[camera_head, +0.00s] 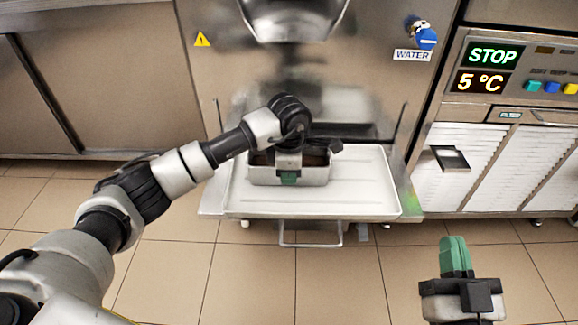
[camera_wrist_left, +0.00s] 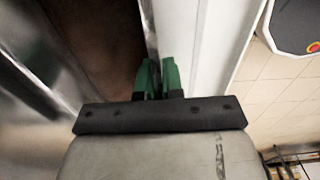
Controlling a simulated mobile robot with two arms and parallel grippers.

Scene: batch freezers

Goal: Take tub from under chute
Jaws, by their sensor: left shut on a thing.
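The tub (camera_head: 262,176) is a grey metal pan with brown contents, standing on the white tray under the machine's chute (camera_head: 293,18). My left gripper (camera_head: 289,178) is shut on the tub's near wall, its green fingers at the rim. The left wrist view shows the green fingers (camera_wrist_left: 158,76) on the tub's wall, with the brown contents (camera_wrist_left: 95,40) beside them. My arm hides part of the tub in the head view. My right gripper (camera_head: 456,257) is at the lower right, its green fingers together and empty, away from the tub.
The white tray (camera_head: 365,190) has bare room right of the tub and a metal handle (camera_head: 310,243) in front. A blue water knob (camera_head: 427,38) and a control panel (camera_head: 490,68) are at the right. Open tiled floor (camera_head: 250,285) lies in front.

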